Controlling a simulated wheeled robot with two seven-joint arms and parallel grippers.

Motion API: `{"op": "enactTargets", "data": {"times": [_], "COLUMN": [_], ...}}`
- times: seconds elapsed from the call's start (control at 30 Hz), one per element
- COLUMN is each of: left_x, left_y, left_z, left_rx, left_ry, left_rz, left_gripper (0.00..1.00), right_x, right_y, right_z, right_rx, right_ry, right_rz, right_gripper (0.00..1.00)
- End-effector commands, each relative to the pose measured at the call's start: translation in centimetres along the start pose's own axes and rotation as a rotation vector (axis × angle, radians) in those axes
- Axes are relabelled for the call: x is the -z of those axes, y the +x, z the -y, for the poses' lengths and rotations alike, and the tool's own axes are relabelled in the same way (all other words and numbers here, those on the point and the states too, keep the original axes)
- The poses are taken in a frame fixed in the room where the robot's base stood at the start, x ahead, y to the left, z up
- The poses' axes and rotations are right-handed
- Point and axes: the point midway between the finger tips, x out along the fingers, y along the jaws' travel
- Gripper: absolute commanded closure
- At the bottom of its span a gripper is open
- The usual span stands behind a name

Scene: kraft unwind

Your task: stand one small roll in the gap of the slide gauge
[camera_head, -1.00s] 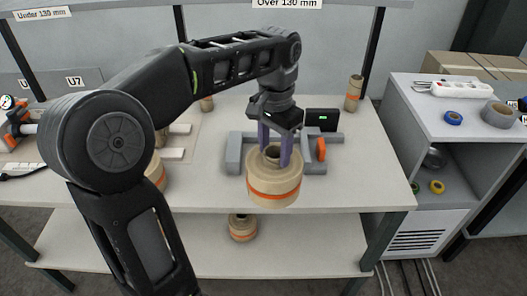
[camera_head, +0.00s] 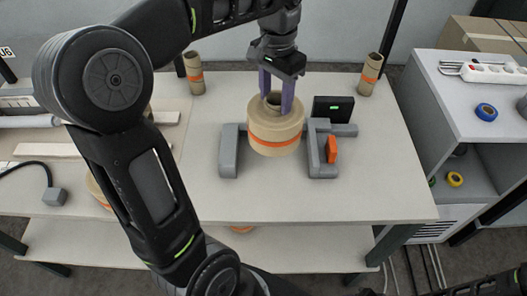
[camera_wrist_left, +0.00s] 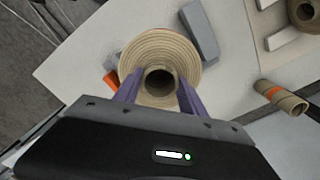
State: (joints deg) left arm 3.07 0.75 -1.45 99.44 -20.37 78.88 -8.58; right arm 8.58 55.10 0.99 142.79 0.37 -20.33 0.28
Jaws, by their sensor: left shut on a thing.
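A small tan roll (camera_head: 276,135) with an orange band and a hollow core is upright in my left gripper (camera_head: 277,100). The purple fingers are shut on its core wall; the wrist view shows the roll (camera_wrist_left: 160,40) from above between the fingers (camera_wrist_left: 158,90). The grey slide gauge (camera_head: 229,155) lies on the table with a jaw on each side of the roll, an orange part (camera_head: 332,149) at its right jaw and a dark display (camera_head: 333,110) behind. The roll hides the gauge's middle. I cannot tell whether its base touches the table. My right gripper is not in view.
Narrow orange-banded tubes stand at the back left (camera_head: 194,75) and back right (camera_head: 370,76). My left arm partly hides other rolls at left. A side cabinet (camera_head: 460,90) with tape rolls and a power strip stands at right. The table (camera_head: 380,185) is clear in front of the gauge.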

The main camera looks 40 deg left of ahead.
Motion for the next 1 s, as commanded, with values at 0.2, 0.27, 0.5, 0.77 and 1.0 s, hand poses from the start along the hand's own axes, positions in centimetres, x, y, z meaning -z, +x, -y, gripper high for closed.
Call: {"op": "enactTargets", "data": {"times": [0.2, 0.27, 0.5, 0.77, 1.0], "left_x": [0.1, 0.0, 0.0, 0.0, 0.1], "left_y": [-0.1, 0.0, 3.0, 6.1, 6.2], "left_z": [0.0, 0.0, 0.0, 0.0, 0.0], "left_rx": [0.000, 0.000, 0.000, 0.001, 0.001], "left_ry": [0.000, 0.000, 0.000, 0.001, 0.000], "left_rz": [-0.003, -0.002, 0.002, -0.001, -0.003], "left_gripper": [1.00, 1.00, 1.00, 1.00, 1.00], "right_x": [0.0, 0.0, -0.1, -0.1, -0.1], "right_y": [0.0, -0.1, -0.4, -0.7, -0.6], "right_z": [0.0, 0.0, 0.1, 0.2, 0.2], "right_rx": [0.000, 0.000, -0.001, -0.002, -0.002], "right_ry": [0.000, 0.000, 0.001, 0.002, 0.002], "right_rz": [0.000, 0.000, 0.001, 0.002, 0.002], "right_gripper": [0.64, 0.64, 0.64, 0.64, 0.64]}}
